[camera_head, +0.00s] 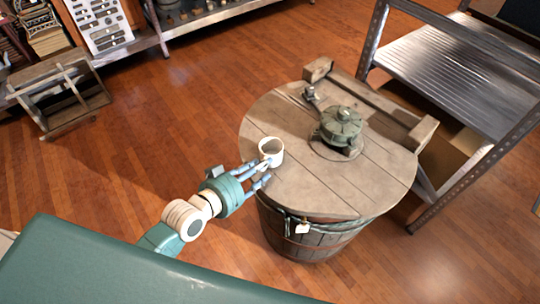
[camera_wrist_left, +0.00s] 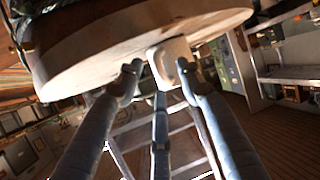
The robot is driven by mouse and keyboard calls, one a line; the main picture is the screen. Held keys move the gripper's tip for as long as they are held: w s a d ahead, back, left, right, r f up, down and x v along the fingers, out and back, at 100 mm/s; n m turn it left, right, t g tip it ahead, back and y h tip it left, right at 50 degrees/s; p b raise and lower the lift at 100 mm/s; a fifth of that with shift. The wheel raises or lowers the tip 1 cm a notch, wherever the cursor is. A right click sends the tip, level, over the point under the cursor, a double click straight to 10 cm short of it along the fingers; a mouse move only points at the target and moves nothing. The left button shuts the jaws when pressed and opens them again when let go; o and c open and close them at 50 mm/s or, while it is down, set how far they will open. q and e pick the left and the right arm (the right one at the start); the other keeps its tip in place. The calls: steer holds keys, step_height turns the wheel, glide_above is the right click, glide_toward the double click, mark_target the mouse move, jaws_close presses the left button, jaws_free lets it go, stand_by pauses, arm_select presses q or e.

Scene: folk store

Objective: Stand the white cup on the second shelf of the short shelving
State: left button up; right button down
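The white cup (camera_head: 271,151) stands upright near the left edge of the round wooden barrel top (camera_head: 365,190). My left gripper (camera_head: 263,173) reaches in at the barrel's near left edge, its fingers next to the cup. In the left wrist view the cup (camera_wrist_left: 171,60) is just ahead of the fingertips (camera_wrist_left: 160,78). The fingers are spread apart, and I cannot tell whether one touches the cup. A low metal shelving unit (camera_head: 455,70) stands at the right; its lower level is partly hidden. My right gripper is not in view.
A green metal device (camera_head: 342,126) sits on the barrel top, with a wooden beam frame (camera_head: 372,102) behind it. A wooden crate (camera_head: 60,98) stands on the floor at the left. Open wood floor (camera_head: 200,95) lies left of the barrel.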

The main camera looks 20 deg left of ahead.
arm_select(q)
jaws_close()
steer(key=shift+r, duration=0.1)
